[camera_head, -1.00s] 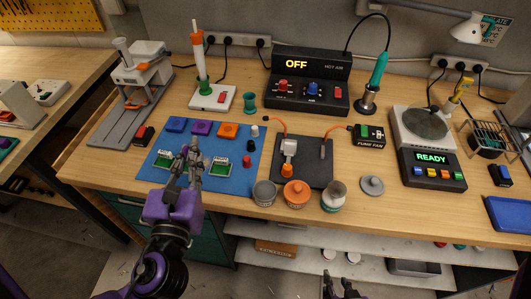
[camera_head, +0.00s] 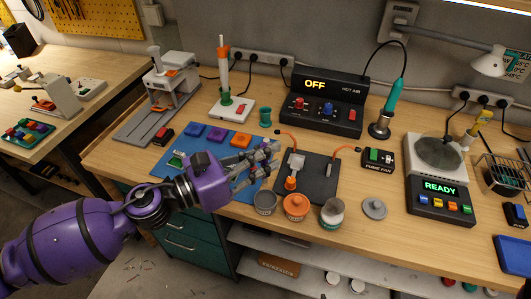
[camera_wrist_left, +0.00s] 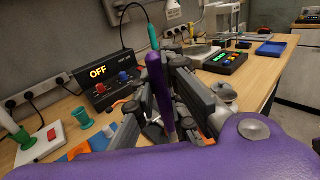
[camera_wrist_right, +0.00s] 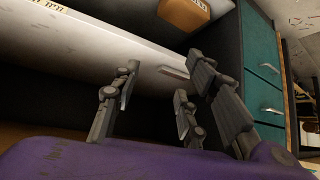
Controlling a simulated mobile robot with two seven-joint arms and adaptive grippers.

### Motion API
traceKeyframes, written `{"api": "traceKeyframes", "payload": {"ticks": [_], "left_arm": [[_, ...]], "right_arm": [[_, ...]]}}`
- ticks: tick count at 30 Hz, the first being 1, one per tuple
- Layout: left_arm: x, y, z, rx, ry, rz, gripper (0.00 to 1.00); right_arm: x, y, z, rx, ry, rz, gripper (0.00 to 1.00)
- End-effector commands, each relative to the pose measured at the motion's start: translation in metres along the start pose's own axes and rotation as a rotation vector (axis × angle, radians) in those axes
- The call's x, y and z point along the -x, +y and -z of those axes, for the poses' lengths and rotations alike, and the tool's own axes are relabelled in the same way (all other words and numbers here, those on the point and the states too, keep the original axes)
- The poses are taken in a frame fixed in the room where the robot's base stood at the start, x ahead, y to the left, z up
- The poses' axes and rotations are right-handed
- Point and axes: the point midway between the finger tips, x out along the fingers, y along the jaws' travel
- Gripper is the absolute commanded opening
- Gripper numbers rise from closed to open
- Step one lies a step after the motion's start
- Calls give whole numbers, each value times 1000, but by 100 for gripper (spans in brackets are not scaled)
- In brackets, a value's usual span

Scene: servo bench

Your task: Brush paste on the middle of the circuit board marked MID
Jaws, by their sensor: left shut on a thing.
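My left gripper (camera_head: 264,166) is over the right part of the blue mat (camera_head: 178,147). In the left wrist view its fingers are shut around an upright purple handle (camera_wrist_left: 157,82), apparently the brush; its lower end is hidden. A green circuit board (camera_head: 175,161) shows partly on the mat, behind my left arm. My arm hides the other boards, and no MID mark can be read. A grey open pot (camera_head: 265,202), an orange pot (camera_head: 296,206) and a white jar (camera_head: 332,213) stand at the front edge. My right gripper (camera_wrist_right: 157,108) is open and empty, low by the shelves.
Blue, purple and orange blocks (camera_head: 217,134) line the blue mat's back. The hot air unit (camera_head: 318,103), fume fan (camera_head: 378,158) and hot plate (camera_head: 437,160) stand farther right.

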Motion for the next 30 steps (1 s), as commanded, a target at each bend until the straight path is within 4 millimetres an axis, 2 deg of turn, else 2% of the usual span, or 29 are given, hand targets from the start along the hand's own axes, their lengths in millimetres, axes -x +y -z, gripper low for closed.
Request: {"api": "traceKeyframes", "payload": {"ticks": [8,14,21,25,30], "left_arm": [[-2,-2,2,2,0,75,0],[-2,-2,18,8,3,74,0],[-2,-2,45,9,3,73,0],[-2,-2,55,6,2,73,0],[-2,-2,58,0,-2,73,0]], "right_arm": [[0,0,-4,0,-6,0,40],[-3,2,-20,2,-28,-4,40],[-11,8,-41,9,-51,-14,40],[-15,11,-41,9,-41,-23,40],[-17,15,-38,2,-27,-34,40]]}}
